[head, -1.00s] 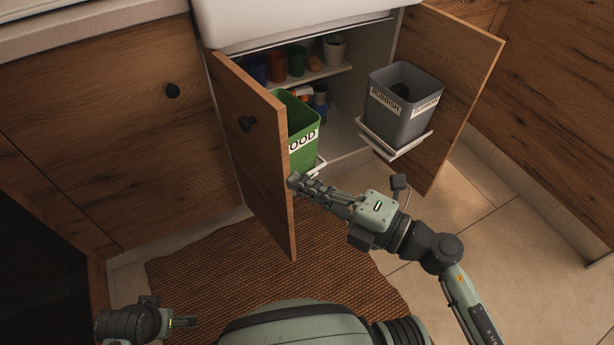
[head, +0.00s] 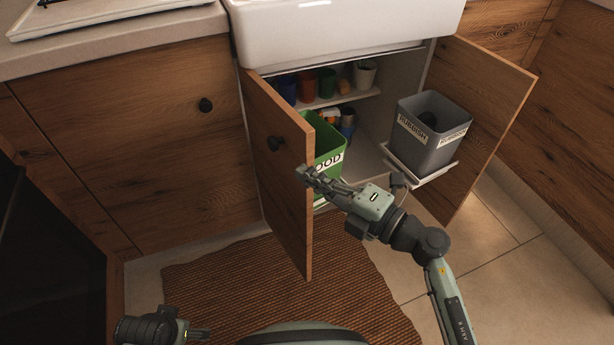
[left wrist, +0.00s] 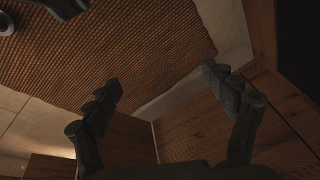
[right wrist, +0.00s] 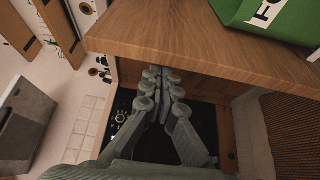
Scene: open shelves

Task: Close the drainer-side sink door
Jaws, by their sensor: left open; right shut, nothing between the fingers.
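Both sink cupboard doors stand open. The left wooden door (head: 285,190) has a round black knob and sticks out towards me; a green FOOD bin (head: 325,145) is behind it. The right wooden door (head: 485,100) is swung wide, with a grey RUBBISH bin (head: 430,130) beside it on a white rack. My right gripper (head: 305,174) is shut and empty, its fingertips at the left door's free edge. In the right wrist view the fingers (right wrist: 163,75) lie close against the wood; contact is unclear. My left gripper (head: 205,333) is open and low at the left, away from the doors.
A white sink (head: 340,30) is above the cupboard. A white tray-like item (head: 100,12) lies on the worktop at upper left. Cups stand on the inner shelf (head: 340,98). A brown woven mat (head: 280,285) covers the floor before the left door.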

